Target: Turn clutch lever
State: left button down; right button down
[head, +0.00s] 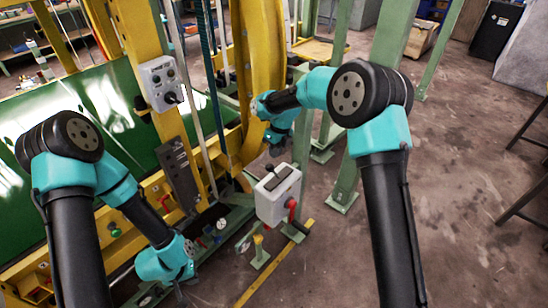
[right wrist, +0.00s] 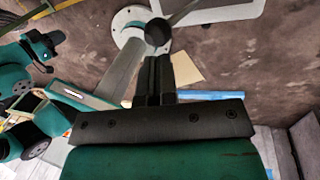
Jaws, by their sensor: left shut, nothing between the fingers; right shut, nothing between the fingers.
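A lever with a black ball knob (right wrist: 157,32) and a thin grey rod shows in the right wrist view. It lies just beyond the tips of my right gripper (right wrist: 153,62), whose dark fingers are together with nothing between them. Whether they touch the knob I cannot tell. My left gripper (head: 180,291) is shut and empty, low at the lower left.
A round bolted flange (right wrist: 130,20) and a grey post stand near the knob. Yellow and green machine frames fill the left and middle of the head view, with a grey switch box (head: 162,83) on a yellow post (head: 140,35). Open concrete floor (head: 460,150) lies at right.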

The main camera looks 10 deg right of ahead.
jog(key=a+v, duration=0.1)
jog(key=v, duration=0.5)
jog(key=shift+s+r, duration=0.25)
jog(key=shift+s, duration=0.15)
jog(key=shift+d, duration=0.1)
jog(key=s+d+f+n+y, duration=0.1)
jog(key=s+d+f+n, duration=0.1)
jog(key=s+f+n, duration=0.35)
jog(key=s+d+f+n, duration=0.2)
jog(key=d+f+n, duration=0.1)
jog(key=f, duration=0.6)
jog(key=s+d+f+n+y, duration=0.1)
jog(key=s+d+f+n, duration=0.1)
jog(key=s+f+n, duration=0.4)
jog(key=s+d+f+n, duration=0.2)
jog(key=s+f+n, duration=0.1)
jog(key=s, duration=0.3)
jog(key=s+d+f+n+t, duration=0.1)
jog(key=s+d+f+n, duration=0.1)
jog(key=s+n, duration=0.3)
jog(key=s+d+f+n+t, duration=0.1)
jog(key=s+d+f+n, duration=0.1)
jog(key=s+f+n, duration=0.2)
jog(key=s, duration=0.3)
jog(key=shift+s+d, duration=0.2)
jog(key=shift+d, duration=0.2)
jog(key=shift+f, duration=0.1)
